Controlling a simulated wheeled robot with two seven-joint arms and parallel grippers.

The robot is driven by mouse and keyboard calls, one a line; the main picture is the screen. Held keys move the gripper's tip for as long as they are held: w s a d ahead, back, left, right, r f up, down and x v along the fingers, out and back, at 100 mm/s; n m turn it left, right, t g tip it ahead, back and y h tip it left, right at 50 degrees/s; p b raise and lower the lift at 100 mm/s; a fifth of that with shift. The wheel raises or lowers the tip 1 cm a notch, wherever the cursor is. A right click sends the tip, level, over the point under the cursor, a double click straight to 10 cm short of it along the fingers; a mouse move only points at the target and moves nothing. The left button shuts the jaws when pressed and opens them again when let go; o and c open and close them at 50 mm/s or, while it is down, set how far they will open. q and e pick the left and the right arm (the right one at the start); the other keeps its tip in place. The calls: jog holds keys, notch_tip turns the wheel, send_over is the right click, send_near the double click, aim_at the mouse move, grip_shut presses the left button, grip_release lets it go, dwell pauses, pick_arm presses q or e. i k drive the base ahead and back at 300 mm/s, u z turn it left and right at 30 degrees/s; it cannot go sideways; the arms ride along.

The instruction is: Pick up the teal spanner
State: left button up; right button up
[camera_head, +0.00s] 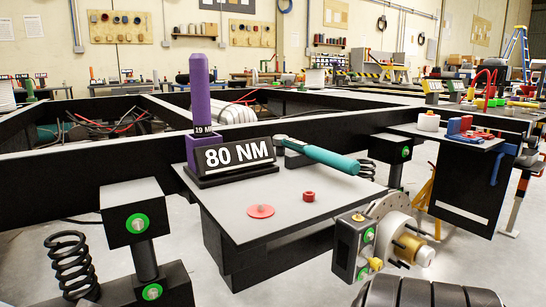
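The teal spanner (328,158) has a thick teal handle and a dark head at its left end. It lies slanted across the grey-topped stand (305,224), just right of the black "80 NM" sign (237,156). Its head end is near the sign's upper right corner, and its handle end points right. It appears clear of any gripper. Neither of my grippers shows in the head view.
A purple upright tool (200,97) marked "19 M" stands behind the sign. A flat red disc (261,211) and a small red ring (309,196) lie on the stand. Black chassis beams (80,160) run behind. A wheel hub (399,232) sits to the right.

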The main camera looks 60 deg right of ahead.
aim_at(349, 166)
jog(key=u, duration=1.8)
jog(key=k, duration=2.2)
jog(key=z, duration=0.7)
